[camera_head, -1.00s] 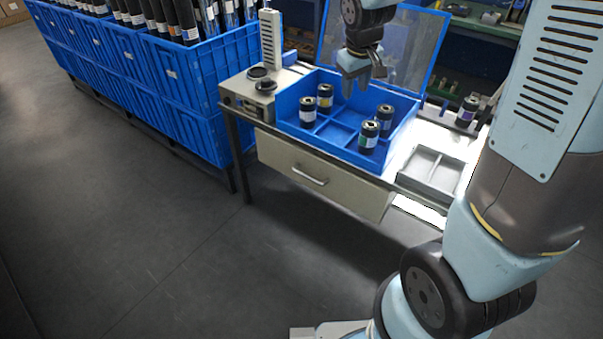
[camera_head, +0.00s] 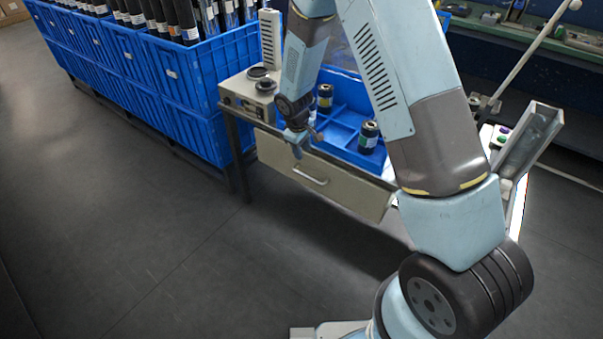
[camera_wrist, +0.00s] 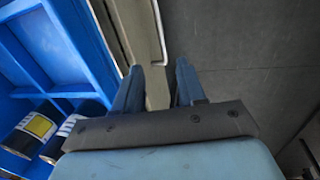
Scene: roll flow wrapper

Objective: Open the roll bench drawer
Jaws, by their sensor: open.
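The drawer (camera_head: 345,188) is a beige front under the bench top, with a light bar handle (camera_head: 310,176) across its middle. It looks shut. My gripper (camera_head: 298,152) is in front of the bench's front edge, above the handle and a little to its left in the head view. In the wrist view my gripper (camera_wrist: 158,75) points down with its two blue fingers apart and nothing between them. The handle (camera_wrist: 160,32) runs just beyond the fingertips there, beside the drawer front (camera_wrist: 112,30). I cannot tell whether the fingers touch anything.
A blue divided tray (camera_head: 340,118) with dark rolls (camera_head: 368,136) sits on the bench; in the wrist view the tray (camera_wrist: 45,45) is at left. A grey device (camera_head: 245,95) stands at the bench's left end. Blue crates (camera_head: 190,115) stand left. The floor in front is clear.

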